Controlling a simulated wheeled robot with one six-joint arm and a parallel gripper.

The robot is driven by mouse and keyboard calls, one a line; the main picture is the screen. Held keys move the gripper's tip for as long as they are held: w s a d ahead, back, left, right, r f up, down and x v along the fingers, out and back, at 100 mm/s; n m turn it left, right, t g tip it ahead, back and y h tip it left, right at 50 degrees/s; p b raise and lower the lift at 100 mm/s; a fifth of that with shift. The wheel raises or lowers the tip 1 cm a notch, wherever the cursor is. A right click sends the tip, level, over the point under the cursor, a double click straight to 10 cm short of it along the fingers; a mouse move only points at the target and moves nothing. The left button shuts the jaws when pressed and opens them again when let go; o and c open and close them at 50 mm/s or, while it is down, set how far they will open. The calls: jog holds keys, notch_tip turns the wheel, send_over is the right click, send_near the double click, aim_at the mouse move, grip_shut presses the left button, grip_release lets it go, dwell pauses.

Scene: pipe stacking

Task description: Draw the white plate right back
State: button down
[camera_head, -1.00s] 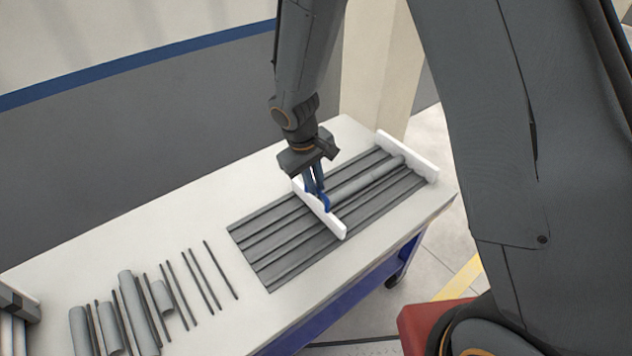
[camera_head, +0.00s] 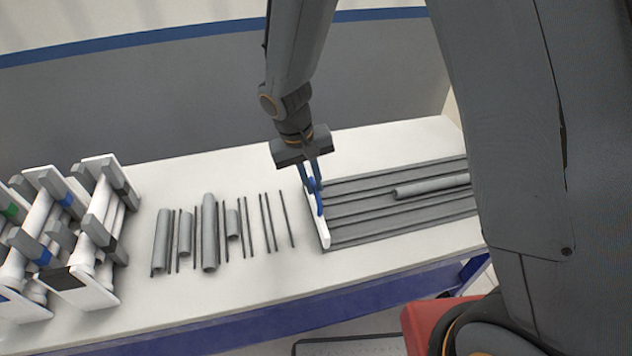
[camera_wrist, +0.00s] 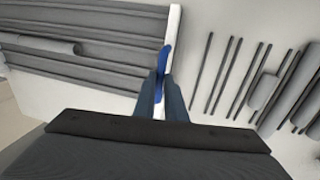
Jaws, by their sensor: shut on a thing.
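The white plate (camera_head: 322,233) stands upright across the left end of the grey grooved tray (camera_head: 360,212) in the head view. In the wrist view the plate (camera_wrist: 174,40) runs up from between my fingers (camera_wrist: 162,92), along the tray's edge. One grey pipe (camera_head: 432,186) lies in the tray, to the right of the plate and apart from it. The tray's right end is hidden behind my arm.
Several loose grey pipes (camera_head: 209,232) and thin dark rods (camera_head: 268,222) lie on the white table (camera_head: 235,180), left of the plate. Racks (camera_head: 108,215) with pipes stand at the far left. A bare strip of table lies between plate and nearest rod.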

jog(key=shift+w+a+r, duration=0.1)
jog(key=shift+a, duration=0.2)
jog(key=c, duration=1.8)
grip_release()
jog(key=shift+a, duration=0.25)
jog(key=shift+d, duration=0.2)
jog(key=shift+s+a+r+b, duration=0.1)
jog(key=shift+a+r+b, duration=0.15)
jog(key=shift+r, duration=1)
jog(key=shift+s+a+r+b, duration=0.15)
jog(key=shift+a+r, duration=0.15)
jog(key=shift+r, duration=1)
jog(key=shift+s+a+r+b, duration=0.1)
jog(key=shift+a+r+b, duration=0.15)
jog(key=shift+r, duration=1)
jog(key=s+d, duration=0.3)
jog(key=d, duration=0.3)
jog(key=s+d+r+m+y, duration=0.1)
jog(key=s+d, duration=0.3)
jog(key=d, duration=0.3)
jog(key=s+d+r+m+y, duration=0.1)
jog(key=s+d, duration=0.3)
jog(key=d, duration=0.2)
jog(key=shift+d, duration=0.2)
